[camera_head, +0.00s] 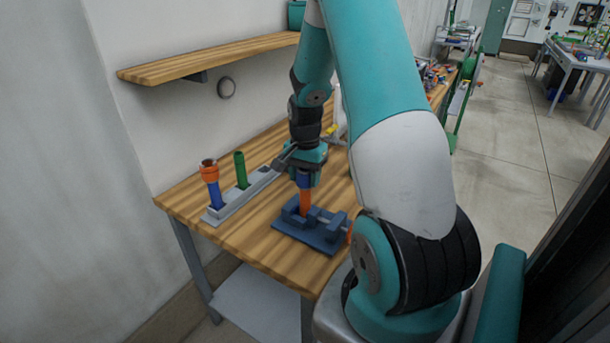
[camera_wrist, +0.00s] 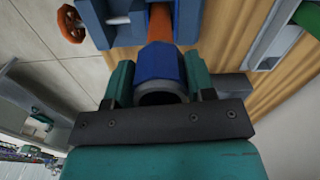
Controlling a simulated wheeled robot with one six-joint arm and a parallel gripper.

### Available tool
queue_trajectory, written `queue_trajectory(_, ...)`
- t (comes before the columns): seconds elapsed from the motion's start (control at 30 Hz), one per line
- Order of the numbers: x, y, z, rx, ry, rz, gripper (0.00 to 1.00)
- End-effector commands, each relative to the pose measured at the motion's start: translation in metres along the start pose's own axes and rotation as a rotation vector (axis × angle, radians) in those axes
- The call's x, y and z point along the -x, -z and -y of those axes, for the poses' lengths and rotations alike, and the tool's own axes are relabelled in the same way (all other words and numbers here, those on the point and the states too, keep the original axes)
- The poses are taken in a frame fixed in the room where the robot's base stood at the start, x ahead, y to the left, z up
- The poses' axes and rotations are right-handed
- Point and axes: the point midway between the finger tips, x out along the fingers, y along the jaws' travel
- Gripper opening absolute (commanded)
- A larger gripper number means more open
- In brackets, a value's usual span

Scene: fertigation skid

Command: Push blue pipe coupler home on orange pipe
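The orange pipe (camera_head: 305,201) stands upright in a dark blue vise (camera_head: 322,236) on the wooden bench. The blue pipe coupler (camera_head: 304,181) is at the pipe's top end, in line with it; how deep the pipe sits inside is hidden. My gripper (camera_head: 305,176) is above the vise, pointing down. In the wrist view the coupler (camera_wrist: 158,66) lies between the two teal fingers of my gripper (camera_wrist: 160,82), which touch its sides. The orange pipe (camera_wrist: 160,22) runs out from its far end to the vise (camera_wrist: 110,27).
A grey rack (camera_head: 240,197) left of the vise holds a blue pipe (camera_head: 215,195) with an orange coupler (camera_head: 208,171) and a green pipe (camera_head: 240,170). A wooden shelf (camera_head: 205,57) is on the wall above. The vise's orange handwheel (camera_wrist: 70,23) shows in the wrist view.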

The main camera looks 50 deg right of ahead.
Motion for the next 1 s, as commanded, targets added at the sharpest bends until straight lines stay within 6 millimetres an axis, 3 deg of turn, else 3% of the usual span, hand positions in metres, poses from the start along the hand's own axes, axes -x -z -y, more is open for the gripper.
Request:
queue_trajectory(0.4, 0.002, 0.0, 0.0, 0.0, 0.0, 0.0, 0.65)
queue_trajectory(1.0, 0.033, 0.0, 0.0, 0.0, 0.0, 0.0, 0.65)
